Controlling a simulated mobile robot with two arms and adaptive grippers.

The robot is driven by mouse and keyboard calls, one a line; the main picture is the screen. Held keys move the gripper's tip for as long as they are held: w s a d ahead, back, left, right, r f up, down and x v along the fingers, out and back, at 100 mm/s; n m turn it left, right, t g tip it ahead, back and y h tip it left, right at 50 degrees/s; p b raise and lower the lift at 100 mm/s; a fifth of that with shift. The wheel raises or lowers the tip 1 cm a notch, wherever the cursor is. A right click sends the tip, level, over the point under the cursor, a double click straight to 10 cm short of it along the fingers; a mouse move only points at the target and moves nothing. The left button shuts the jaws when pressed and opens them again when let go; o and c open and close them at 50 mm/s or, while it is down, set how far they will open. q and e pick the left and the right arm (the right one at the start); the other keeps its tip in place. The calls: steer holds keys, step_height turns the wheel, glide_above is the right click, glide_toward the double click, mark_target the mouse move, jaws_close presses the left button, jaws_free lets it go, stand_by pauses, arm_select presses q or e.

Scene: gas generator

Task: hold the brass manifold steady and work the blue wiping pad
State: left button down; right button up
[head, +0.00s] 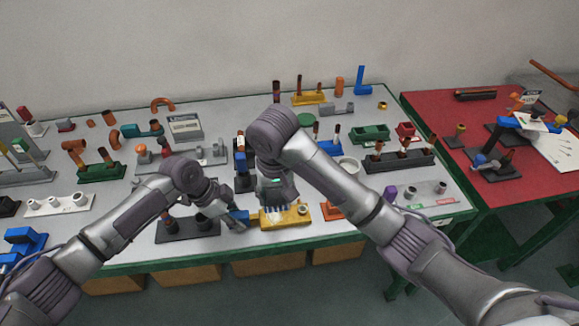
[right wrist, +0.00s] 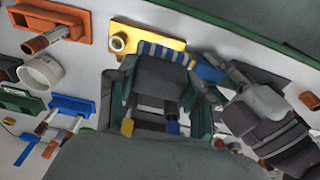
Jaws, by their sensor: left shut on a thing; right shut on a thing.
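The yellow brass manifold (head: 285,219) lies near the front edge of the bench, with a round port at its right end. My left gripper (head: 232,219) comes in from the left and is shut on the pad.
A dark block with round ports (head: 187,228) stands left of my left gripper. An orange fixture (head: 331,211) is just right of the manifold, with a white ring (head: 349,165) behind it. The bench is crowded with fixtures. A red table (head: 455,180) stands at right.

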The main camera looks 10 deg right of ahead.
mark_target(276, 224)
steer(key=shift+s+a+f, duration=0.25)
steer(key=shift+s+a, duration=0.05)
steer(key=shift+s, duration=0.15)
steer(key=shift+a+f, duration=0.15)
steer(key=shift+f, duration=0.35)
steer(key=shift+d+f, duration=0.2)
steer(key=shift+f, duration=0.65)
step_height(276, 224, down, 5)
steer(key=shift+d+r, duration=0.1)
steer(key=shift+w+f, duration=0.25)
steer(key=shift+w, duration=0.5)
steer(key=shift+c, duration=0.4)
steer(key=shift+w, duration=2.65)
steer(key=shift+s, duration=3.15)
steer(key=shift+s+r, duration=0.15)
steer(key=shift+s, duration=0.05)
step_height(276, 224, up, 6)
steer(key=shift+f, duration=0.25)
steer(key=shift+w+r, duration=0.25)
steer(key=shift+r, duration=0.65)
steer(key=shift+s+r, duration=0.2)
steer(key=shift+r, duration=0.15)
